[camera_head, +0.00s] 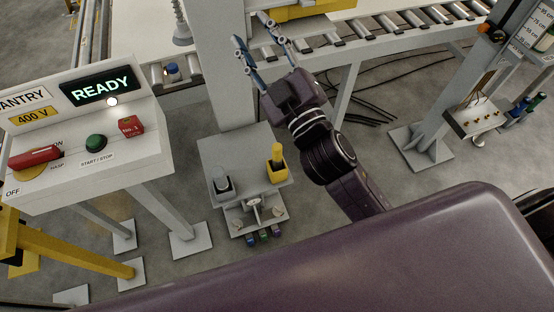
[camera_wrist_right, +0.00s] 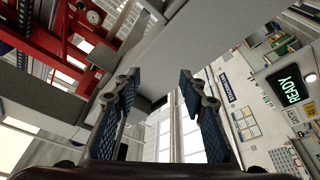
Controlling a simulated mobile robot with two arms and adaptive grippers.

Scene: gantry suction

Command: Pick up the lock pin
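My right gripper (camera_head: 252,28) is raised in front of the grey post, pointing away toward the conveyor. Its two blue fingers are apart, with nothing between them; in the right wrist view the open fingers (camera_wrist_right: 160,88) also show an empty gap. A yellow upright pin-like piece (camera_head: 277,158) stands on the grey box at the foot of the post, below and apart from the gripper. It may be the lock pin; I cannot tell for sure. My left gripper is out of view.
The control panel (camera_head: 80,145) at left has a lit READY display, a green button and a red handle. The roller conveyor (camera_head: 350,40) runs behind the gripper. A second grey post (camera_head: 450,95) stands at right. Cables lie on the floor under the conveyor.

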